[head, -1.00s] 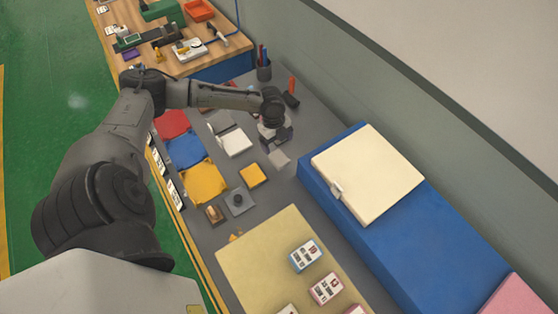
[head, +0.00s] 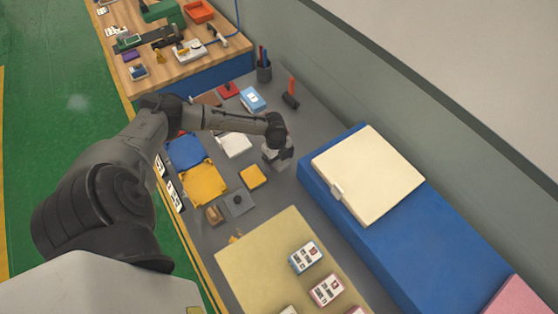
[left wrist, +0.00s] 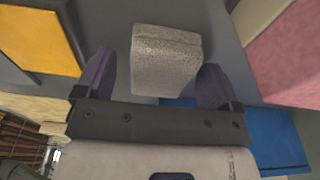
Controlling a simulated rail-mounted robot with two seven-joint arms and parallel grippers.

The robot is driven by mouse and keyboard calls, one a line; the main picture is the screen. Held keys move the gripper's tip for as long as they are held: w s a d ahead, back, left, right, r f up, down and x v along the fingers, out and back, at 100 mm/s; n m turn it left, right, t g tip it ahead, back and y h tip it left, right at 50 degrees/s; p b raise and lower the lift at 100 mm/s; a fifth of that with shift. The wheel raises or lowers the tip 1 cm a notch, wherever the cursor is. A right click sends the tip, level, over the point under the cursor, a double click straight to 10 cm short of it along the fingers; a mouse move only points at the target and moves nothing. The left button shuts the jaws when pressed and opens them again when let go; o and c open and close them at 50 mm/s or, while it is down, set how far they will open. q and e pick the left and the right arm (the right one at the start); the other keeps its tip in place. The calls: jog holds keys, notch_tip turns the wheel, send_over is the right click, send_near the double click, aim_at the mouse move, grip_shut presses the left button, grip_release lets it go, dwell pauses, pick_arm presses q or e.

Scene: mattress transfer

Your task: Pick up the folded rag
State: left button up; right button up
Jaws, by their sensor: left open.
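The folded rag (left wrist: 166,60) is a light grey, rough-textured block in the left wrist view. It shows between the two dark purple fingers of my left gripper (left wrist: 156,84), which is open. There is a gap on the rag's left side, and its right edge is close to the right finger. In the head view my left gripper (head: 279,158) points down over the grey bench surface, left of the blue mattress. It covers most or all of the rag there. My right gripper is not in view.
The blue mattress (head: 400,250) with a cream pad (head: 367,172) lies to the right. A yellow-orange block (head: 253,176) and a white item (head: 234,144) are close on the left. A pale yellow mat (head: 265,255) lies in front, and a pen cup (head: 264,71) stands behind.

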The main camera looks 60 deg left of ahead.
pick_arm(q)
jog(key=shift+c, duration=0.4)
jog(key=c, duration=0.9)
jog(key=shift+r, duration=0.1)
notch_tip(320, 180, up, 10)
jog(key=shift+f+p, duration=0.1)
jog(key=shift+p, duration=0.2)
jog(key=shift+o, duration=1.4)
jog(key=shift+c, duration=1.1)
